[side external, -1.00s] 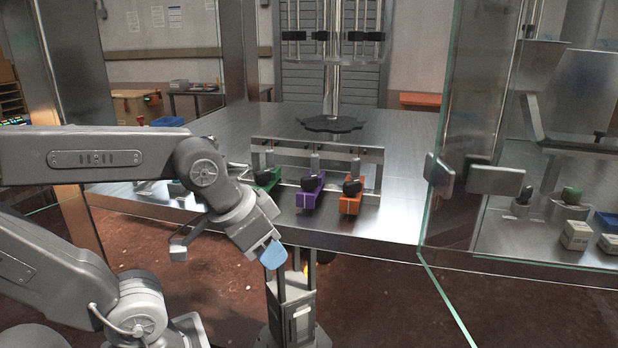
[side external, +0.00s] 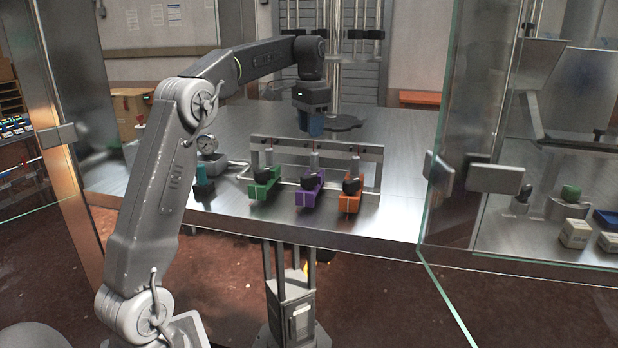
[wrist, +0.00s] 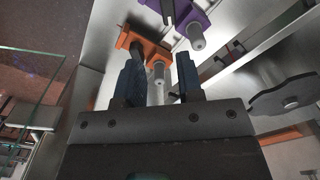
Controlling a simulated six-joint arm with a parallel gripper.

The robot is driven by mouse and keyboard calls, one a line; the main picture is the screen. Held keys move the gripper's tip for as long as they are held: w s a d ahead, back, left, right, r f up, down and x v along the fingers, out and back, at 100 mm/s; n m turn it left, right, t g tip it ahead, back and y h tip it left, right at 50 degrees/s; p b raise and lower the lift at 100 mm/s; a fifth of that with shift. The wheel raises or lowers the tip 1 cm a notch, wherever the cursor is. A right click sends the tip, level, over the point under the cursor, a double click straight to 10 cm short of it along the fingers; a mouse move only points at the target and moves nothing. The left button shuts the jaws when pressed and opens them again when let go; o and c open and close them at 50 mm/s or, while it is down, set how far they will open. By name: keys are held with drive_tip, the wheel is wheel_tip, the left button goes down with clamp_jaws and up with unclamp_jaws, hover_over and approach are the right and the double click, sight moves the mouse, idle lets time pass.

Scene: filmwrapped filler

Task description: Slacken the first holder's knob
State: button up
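Three holders with black knobs stand in a row on the metal table in the side view: green (side external: 265,186), purple (side external: 308,194) and orange (side external: 349,200). The green holder's knob (side external: 264,176) is at the left end. No label shows which holder is first. My gripper (side external: 312,132) hangs pointing down above the table, behind the row, apart from the holders. In the wrist view its two dark fingers (wrist: 160,82) are spread with nothing gripped. The orange holder (wrist: 150,47) and part of the purple one (wrist: 192,18) show beyond the fingertips; the green one is out of that view.
A metal rail (side external: 318,145) runs behind the holders. A dark round plate (side external: 347,122) lies behind my gripper. A gauge (side external: 207,145) and a teal-topped part (side external: 204,185) stand left of the holders. Glass panels (side external: 447,130) stand at the right. The table's right part is clear.

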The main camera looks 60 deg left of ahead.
sight(309, 175)
drive_tip(key=f, duration=0.4)
drive_tip(key=a+f, duration=0.1)
drive_tip(key=f, duration=0.9)
drive_tip(key=shift+w+a+f, duration=0.1)
drive_tip(key=shift+w+a, duration=0.05)
drive_tip(key=shift+a, duration=0.1)
drive_tip(key=shift+c, duration=0.2)
